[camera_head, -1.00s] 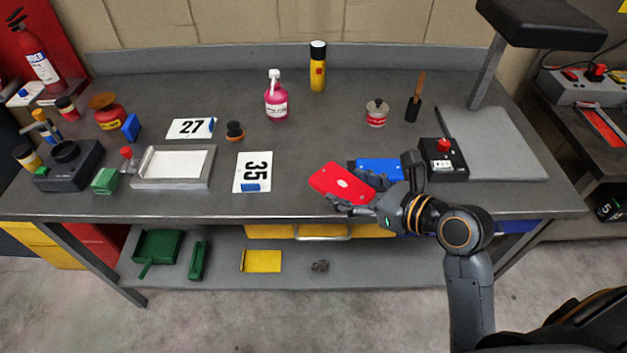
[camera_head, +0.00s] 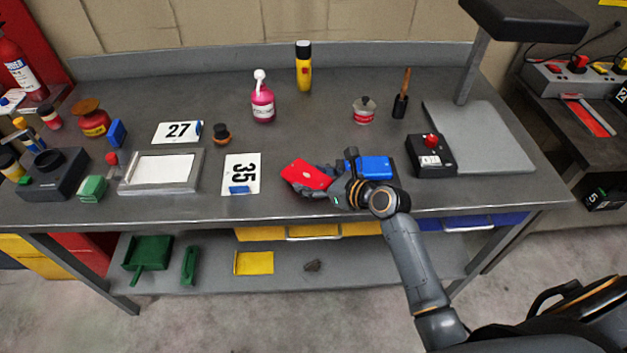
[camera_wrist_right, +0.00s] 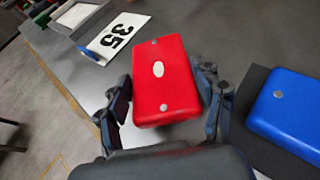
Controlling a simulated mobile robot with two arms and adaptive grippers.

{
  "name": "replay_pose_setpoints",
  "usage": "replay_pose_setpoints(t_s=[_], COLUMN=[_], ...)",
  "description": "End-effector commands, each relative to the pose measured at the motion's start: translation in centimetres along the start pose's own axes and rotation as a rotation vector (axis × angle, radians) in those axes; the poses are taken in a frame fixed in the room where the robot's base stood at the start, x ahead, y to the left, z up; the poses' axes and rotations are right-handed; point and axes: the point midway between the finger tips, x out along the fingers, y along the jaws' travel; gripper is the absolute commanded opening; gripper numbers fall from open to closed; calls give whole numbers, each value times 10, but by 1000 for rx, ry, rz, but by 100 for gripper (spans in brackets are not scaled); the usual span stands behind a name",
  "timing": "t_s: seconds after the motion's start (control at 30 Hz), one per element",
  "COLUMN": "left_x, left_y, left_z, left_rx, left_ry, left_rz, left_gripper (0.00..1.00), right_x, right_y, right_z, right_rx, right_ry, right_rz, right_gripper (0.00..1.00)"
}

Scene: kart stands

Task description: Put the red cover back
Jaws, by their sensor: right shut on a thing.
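The red cover (camera_head: 307,175) is a flat red block with rounded edges and a pale oval on its top. My right gripper (camera_head: 322,180) is shut on it near the table's front edge, right of the number 35 card. In the right wrist view the fingers of the gripper (camera_wrist_right: 164,92) lie along both long sides of the red cover (camera_wrist_right: 163,85). Its underside is hidden, so I cannot tell whether it touches the table. My left gripper is not in view.
A blue cover (camera_head: 372,167) sits on a dark base just right of my right gripper. The 35 card (camera_head: 241,168) lies left. A black box with a red button (camera_head: 430,158) stands further right. A red-lined tray (camera_head: 590,118) lies on the neighbouring stand.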

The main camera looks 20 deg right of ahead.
Motion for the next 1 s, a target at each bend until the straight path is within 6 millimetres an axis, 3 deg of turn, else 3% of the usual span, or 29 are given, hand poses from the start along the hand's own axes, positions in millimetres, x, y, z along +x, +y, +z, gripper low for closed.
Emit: replay_pose_setpoints(t_s=[0.43, 0.47, 0.57, 1.0], left_x=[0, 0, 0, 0], left_y=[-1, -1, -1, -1], left_z=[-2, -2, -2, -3], left_rx=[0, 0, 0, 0], left_ry=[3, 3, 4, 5], left_rz=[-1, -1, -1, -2], left_gripper=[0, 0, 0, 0], right_x=[4, 4, 4, -2], right_y=[0, 0, 0, 0], right_z=[-10, -10, -10, -8], right_rx=[1, 1, 0, 0], right_ry=[-3, -2, -2, -2], right_rz=[-1, -1, 0, -1], right_gripper=[31, 71, 90, 90])
